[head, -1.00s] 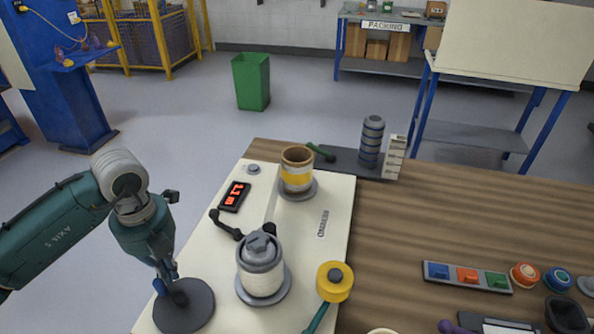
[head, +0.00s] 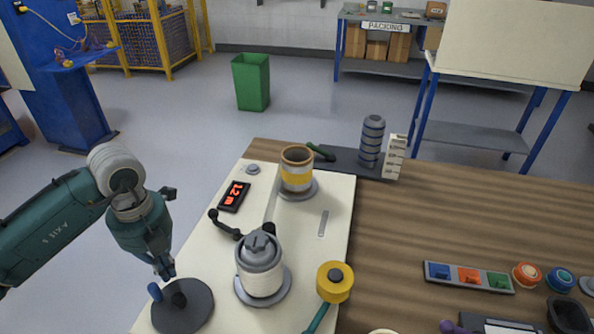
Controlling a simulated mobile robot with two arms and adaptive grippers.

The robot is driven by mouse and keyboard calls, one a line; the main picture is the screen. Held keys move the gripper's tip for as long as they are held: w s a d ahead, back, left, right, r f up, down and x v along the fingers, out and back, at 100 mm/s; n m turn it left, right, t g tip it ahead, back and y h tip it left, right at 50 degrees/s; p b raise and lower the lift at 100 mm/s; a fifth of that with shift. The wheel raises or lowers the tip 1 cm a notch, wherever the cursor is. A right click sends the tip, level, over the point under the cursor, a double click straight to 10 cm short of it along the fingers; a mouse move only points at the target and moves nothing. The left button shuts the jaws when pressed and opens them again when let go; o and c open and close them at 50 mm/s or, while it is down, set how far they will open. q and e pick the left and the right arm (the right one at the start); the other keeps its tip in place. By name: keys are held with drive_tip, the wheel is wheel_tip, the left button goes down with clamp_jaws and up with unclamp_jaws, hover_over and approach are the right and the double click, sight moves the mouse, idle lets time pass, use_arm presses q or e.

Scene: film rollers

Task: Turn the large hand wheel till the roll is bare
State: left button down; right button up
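A near roll (head: 264,283) has white film below a grey cap. A far roll (head: 297,179) has a brown core and a yellow band. A display (head: 234,196) reads about 1.2 m. My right gripper is not in view.
A yellow roller (head: 335,282) with a teal handle lies at the plate's right edge. A dark base (head: 345,162) with stacked grey rings stands behind. The wooden table (head: 430,215) is clear in its middle.

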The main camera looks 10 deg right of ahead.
use_arm(q)
wheel_tip(320, 180, up, 7)
drive_tip(key=p, duration=0.4)
idle(0.4)
idle(0.4)
